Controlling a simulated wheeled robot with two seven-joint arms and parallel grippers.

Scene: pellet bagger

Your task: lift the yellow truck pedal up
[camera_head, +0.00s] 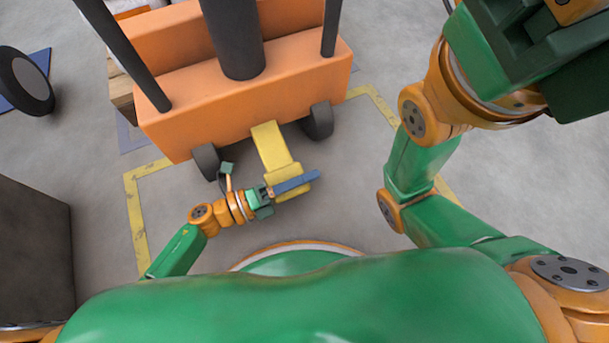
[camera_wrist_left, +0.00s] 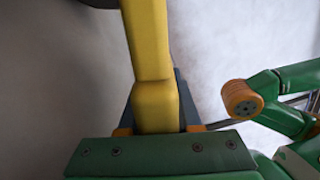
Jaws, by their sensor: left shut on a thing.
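The yellow truck pedal (camera_head: 271,146) is a flat arm that slopes out from under the orange truck (camera_head: 245,95), between its two dark front wheels. My left gripper (camera_head: 291,184) is at the pedal's outer end, with its blue fingers across it. In the left wrist view the pedal (camera_wrist_left: 151,50) runs down between the fingers, and the left gripper (camera_wrist_left: 157,126) is shut on its thicker end. The fingertips are partly hidden behind the pedal there. My right arm is raised at the right of the head view, and its fingers do not show.
Dark wheels (camera_head: 206,162) (camera_head: 318,121) flank the pedal. A dark box (camera_head: 32,245) stands at the left, and another wheel (camera_head: 27,80) is at the far left. Yellow lines (camera_head: 139,215) mark the grey floor. Open floor lies right of the truck.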

